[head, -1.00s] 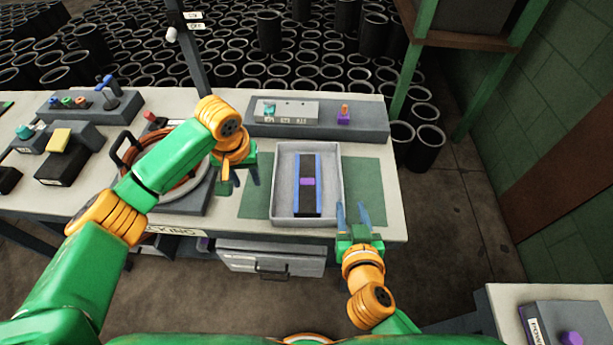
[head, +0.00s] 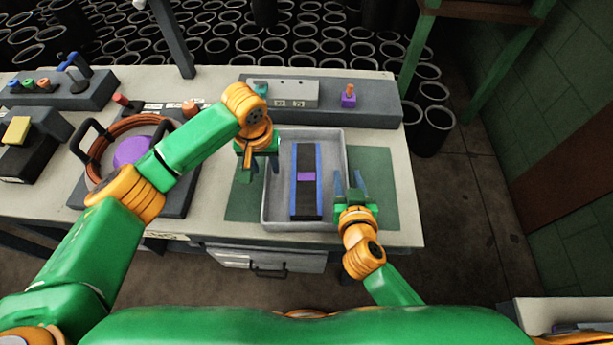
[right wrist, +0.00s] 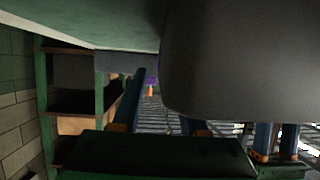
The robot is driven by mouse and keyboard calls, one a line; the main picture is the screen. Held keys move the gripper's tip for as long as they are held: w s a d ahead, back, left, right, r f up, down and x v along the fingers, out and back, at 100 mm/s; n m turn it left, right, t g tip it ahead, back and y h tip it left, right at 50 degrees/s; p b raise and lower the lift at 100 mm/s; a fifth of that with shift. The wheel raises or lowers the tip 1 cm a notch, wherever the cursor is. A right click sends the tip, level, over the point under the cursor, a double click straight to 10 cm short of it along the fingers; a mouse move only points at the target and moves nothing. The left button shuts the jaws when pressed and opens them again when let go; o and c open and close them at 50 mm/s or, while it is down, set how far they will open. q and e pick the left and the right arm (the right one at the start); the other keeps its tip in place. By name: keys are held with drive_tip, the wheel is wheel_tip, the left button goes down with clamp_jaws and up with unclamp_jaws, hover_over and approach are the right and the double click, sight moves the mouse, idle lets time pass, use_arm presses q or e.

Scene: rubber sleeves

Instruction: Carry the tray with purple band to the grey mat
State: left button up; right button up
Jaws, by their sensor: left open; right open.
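The light grey tray (head: 334,145) lies on a green mat (head: 378,185) on the table. In it is a dark strip (head: 306,205) with blue edges and a purple band (head: 306,176) across its middle. My left gripper (head: 259,168) is open at the tray's left wall. My right gripper (head: 348,182) is open at the right wall, its fingers appearing to be either side of the rim. In the right wrist view the tray's grey side (right wrist: 240,60) fills the upper right, close to the fingers. I cannot clearly make out a grey mat.
A long grey slab (head: 380,114) with a grey box (head: 290,94) and a purple block (head: 348,97) stands behind the tray. A cable coil (head: 97,134) around a purple disc (head: 132,150) lies to the left. A drawer (head: 262,259) hangs below the front edge.

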use_arm(q)
drive_tip(key=shift+w+f, duration=0.1)
drive_tip(key=shift+f, duration=1.35)
use_arm(e)
drive_tip(key=shift+x, duration=1.35)
use_arm(q)
clamp_jaws()
use_arm(e)
clamp_jaws()
use_arm(q)
drive_tip(key=shift+w, duration=0.1)
